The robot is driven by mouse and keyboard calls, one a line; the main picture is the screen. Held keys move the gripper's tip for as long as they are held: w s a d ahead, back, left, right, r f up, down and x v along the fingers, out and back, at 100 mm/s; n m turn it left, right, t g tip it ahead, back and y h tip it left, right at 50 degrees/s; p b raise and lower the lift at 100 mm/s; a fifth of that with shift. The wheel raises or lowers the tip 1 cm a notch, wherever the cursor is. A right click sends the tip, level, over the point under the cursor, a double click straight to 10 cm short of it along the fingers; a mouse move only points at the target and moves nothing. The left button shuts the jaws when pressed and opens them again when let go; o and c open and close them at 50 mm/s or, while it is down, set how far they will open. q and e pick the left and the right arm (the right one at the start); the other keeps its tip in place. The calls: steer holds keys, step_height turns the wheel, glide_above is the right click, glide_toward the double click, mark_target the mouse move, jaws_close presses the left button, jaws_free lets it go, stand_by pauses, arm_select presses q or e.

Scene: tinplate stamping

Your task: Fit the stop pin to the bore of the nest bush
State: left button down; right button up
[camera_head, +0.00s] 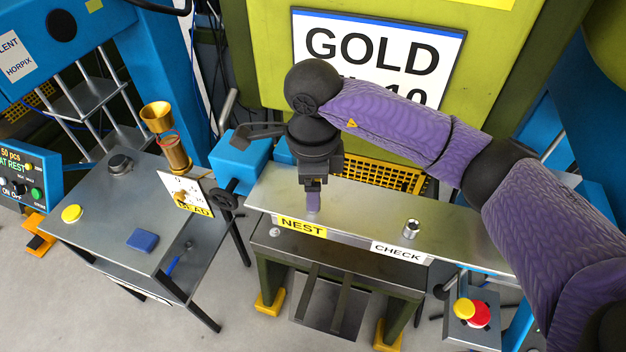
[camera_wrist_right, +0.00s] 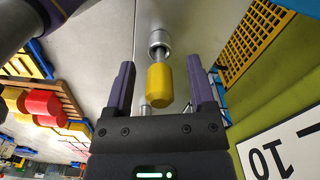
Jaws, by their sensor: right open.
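My right gripper (camera_head: 313,205) is over the NEST end of the metal beam, pointing down. In the right wrist view its two fingers (camera_wrist_right: 159,80) are apart. The stop pin, with its yellow grip (camera_wrist_right: 159,88), lies between them with gaps on both sides. Its grey shank points away from my palm towards a silver collar (camera_wrist_right: 160,40). I cannot tell whether this collar is the nest bush or how deep the shank sits. In the head view, the gripper hides the pin and nest bush. My left gripper is out of view.
A silver bush (camera_head: 411,229) stands by the CHECK label (camera_head: 398,251), right of my gripper. The press with the GOLD sign (camera_head: 372,50) is behind the beam. A side table (camera_head: 110,235) stands left; a red button (camera_head: 480,314) is at front right.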

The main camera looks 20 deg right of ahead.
step_height(320, 180, up, 10)
steer(key=shift+b, duration=0.5)
stand_by(1.3)
